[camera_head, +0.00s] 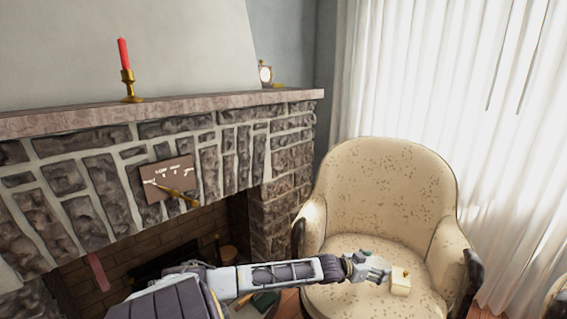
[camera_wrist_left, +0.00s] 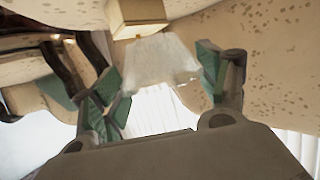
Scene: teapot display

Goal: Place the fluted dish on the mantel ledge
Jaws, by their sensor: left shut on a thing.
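The fluted dish (camera_wrist_left: 160,64) is pale and whitish with a flared shape, and it sits between the green-padded fingers of my left gripper in the left wrist view. My left gripper (camera_head: 368,268) is over the seat of the cream armchair in the head view, and its fingers also show in the wrist view (camera_wrist_left: 160,80). It is shut on the dish. I cannot make out the dish clearly in the head view. The mantel ledge (camera_head: 200,104) is a long stone shelf above the fireplace, at the upper left. My right gripper is not in view.
A cream box (camera_head: 400,281) is by my left gripper at the armchair (camera_head: 390,185). A plaque (camera_head: 168,180) is on the stone front.

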